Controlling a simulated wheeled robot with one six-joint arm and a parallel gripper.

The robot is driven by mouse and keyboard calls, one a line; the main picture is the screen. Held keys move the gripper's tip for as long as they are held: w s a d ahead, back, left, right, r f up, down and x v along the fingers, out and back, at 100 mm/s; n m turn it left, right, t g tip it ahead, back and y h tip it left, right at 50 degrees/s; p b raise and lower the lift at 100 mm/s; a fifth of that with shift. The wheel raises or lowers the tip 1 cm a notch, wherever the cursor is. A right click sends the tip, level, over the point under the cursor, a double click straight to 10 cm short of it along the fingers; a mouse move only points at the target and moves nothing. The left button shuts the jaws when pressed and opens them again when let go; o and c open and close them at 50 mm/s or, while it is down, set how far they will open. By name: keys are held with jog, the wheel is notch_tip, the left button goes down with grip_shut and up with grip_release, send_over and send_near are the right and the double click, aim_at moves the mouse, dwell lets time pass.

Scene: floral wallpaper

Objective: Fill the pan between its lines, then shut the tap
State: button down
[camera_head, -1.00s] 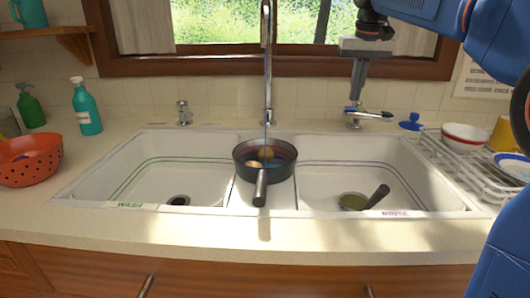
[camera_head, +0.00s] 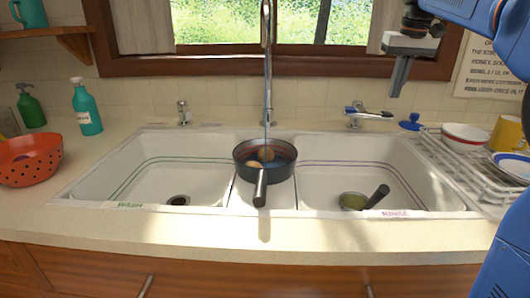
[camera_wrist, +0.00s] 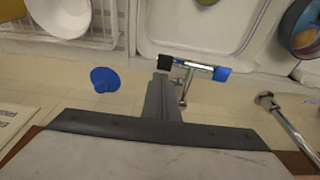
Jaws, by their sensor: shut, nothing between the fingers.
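The dark pan (camera_head: 250,172) stands on the divider between the two basins, handle toward me. The right tap lever (camera_head: 372,115), with blue and black ends, also shows in the wrist view (camera_wrist: 198,66). My gripper (camera_head: 398,84) is shut and empty, up and right of this lever. Its fingers (camera_wrist: 163,88) show in the wrist view.
Another tap handle (camera_head: 183,113) stands at left. A ladle-like utensil (camera_head: 376,196) lies in the right basin. A dish rack (camera_head: 455,172) with bowls is at right, a blue stopper-like piece (camera_head: 411,122) near it. A red colander (camera_head: 30,160) and bottles stand at left.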

aim_at(390, 113)
jog(key=shift+f, duration=0.1)
jog(key=shift+f, duration=2.05)
dwell(5.8)
